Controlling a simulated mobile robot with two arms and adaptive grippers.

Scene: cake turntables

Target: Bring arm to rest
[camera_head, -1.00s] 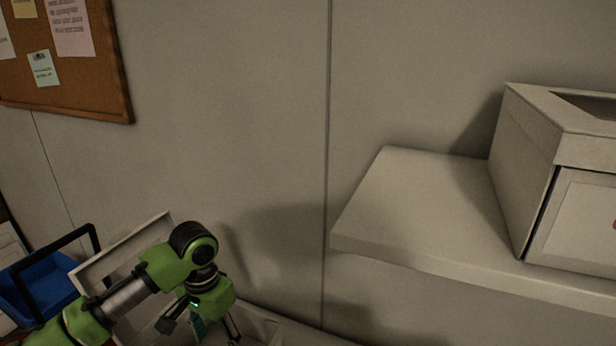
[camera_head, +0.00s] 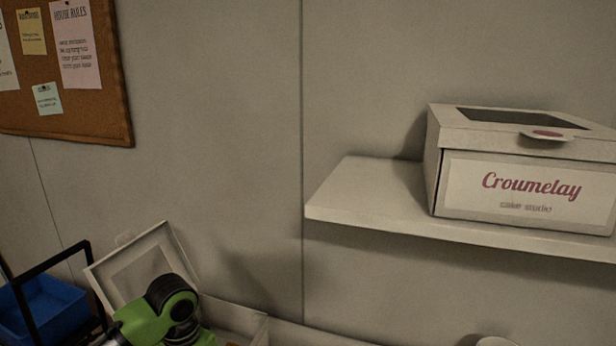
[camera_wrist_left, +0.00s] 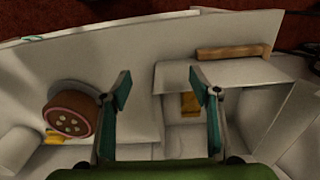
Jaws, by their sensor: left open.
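My left arm (camera_head: 165,312) comes in at the bottom left of the head view; its gripper is below that frame's edge. In the left wrist view my left gripper (camera_wrist_left: 160,90) is open, with nothing between its fingers. Below and around it are white surfaces and an open white box (camera_wrist_left: 205,72) with a small yellow piece inside. A round brown and pink cake-like item (camera_wrist_left: 68,118) stands to the left of the fingers, apart from them. My right gripper is not in view.
A white shelf (camera_head: 370,190) on the wall holds a closed cake box (camera_head: 520,170). An open white box lid (camera_head: 140,265) stands behind my arm. A blue bin (camera_head: 45,305) is at the left. A cork board (camera_head: 95,100) hangs above. A wooden bar (camera_wrist_left: 233,51) lies at the wrist view's top right.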

